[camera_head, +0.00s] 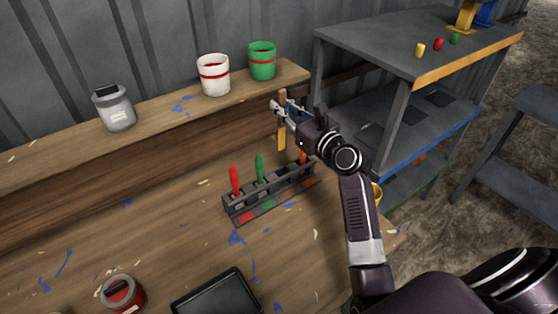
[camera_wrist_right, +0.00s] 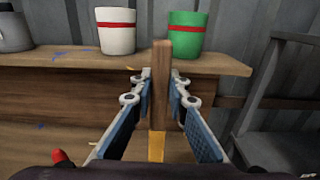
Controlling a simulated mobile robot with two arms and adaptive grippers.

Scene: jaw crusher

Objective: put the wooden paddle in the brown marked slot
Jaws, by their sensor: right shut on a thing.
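My right gripper (camera_head: 284,107) is shut on the wooden paddle (camera_head: 282,135), which hangs upright with a yellow-orange lower part. In the right wrist view the paddle (camera_wrist_right: 160,85) stands between the two fingers (camera_wrist_right: 160,95). The dark slotted rack (camera_head: 230,211) is on the bench, below and in front of the paddle, apart from it. A red-handled tool (camera_head: 235,180) and a green-handled tool (camera_head: 259,167) stand in its left part. A brownish mark (camera_head: 309,183) shows at the rack's right end. An orange handle (camera_head: 303,157) shows there, partly hidden by my arm. My left gripper is out of view.
A white pot (camera_head: 214,76), a green pot (camera_head: 262,61) and a grey can (camera_head: 114,108) stand on the raised shelf (camera_head: 160,106) behind. A red can (camera_head: 122,293) and a dark tray (camera_head: 217,296) are at the front. A metal shelf unit (camera_head: 380,45) stands to the right.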

